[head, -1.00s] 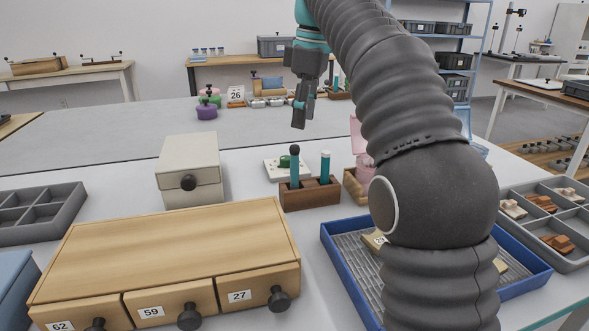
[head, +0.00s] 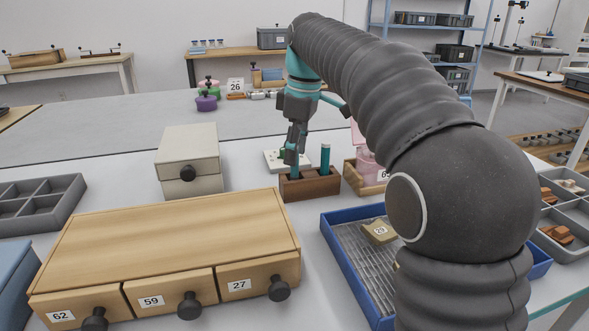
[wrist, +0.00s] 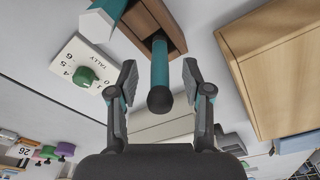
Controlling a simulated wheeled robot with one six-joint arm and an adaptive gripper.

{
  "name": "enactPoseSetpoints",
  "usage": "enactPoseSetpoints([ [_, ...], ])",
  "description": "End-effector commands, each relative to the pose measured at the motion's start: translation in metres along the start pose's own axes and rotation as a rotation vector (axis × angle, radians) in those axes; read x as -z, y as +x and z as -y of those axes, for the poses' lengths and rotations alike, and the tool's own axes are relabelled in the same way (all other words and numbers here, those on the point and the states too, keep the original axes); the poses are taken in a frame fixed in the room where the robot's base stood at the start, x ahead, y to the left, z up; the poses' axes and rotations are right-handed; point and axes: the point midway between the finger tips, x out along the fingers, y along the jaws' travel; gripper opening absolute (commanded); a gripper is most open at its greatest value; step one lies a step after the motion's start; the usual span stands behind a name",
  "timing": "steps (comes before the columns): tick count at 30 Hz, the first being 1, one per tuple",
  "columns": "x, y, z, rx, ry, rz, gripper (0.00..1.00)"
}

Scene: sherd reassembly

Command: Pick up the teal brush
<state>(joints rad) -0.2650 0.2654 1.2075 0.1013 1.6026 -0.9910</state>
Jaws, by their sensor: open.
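The teal brush (wrist: 160,72), a teal handle with a dark rounded top, stands upright in a wooden holder (head: 313,190). My gripper (wrist: 159,78) is open, with one finger on each side of the brush and gaps between. In the head view my gripper (head: 293,150) is low over the left part of the holder and hides the brush's top. A second teal upright tool (head: 325,158) stands in the holder's right part. In the wrist view this tool shows a pale, faceted top (wrist: 97,24).
A white tally board (wrist: 72,75) with a green knob lies beside the holder. A cream box (head: 188,160) stands to the left. A wooden drawer cabinet (head: 170,235) and a blue tray (head: 340,255) are nearer. A pink object (head: 368,165) is right of the holder.

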Motion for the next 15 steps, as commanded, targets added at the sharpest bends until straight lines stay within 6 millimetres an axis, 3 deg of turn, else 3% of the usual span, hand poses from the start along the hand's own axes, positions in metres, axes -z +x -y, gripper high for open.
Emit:
enactPoseSetpoints([
  [6, 0.001, 0.028, 0.0, 0.001, 0.0, 0.001, 0.49],
  [15, 0.001, 0.032, 0.0, 0.0, 0.001, 0.0, 0.49],
])
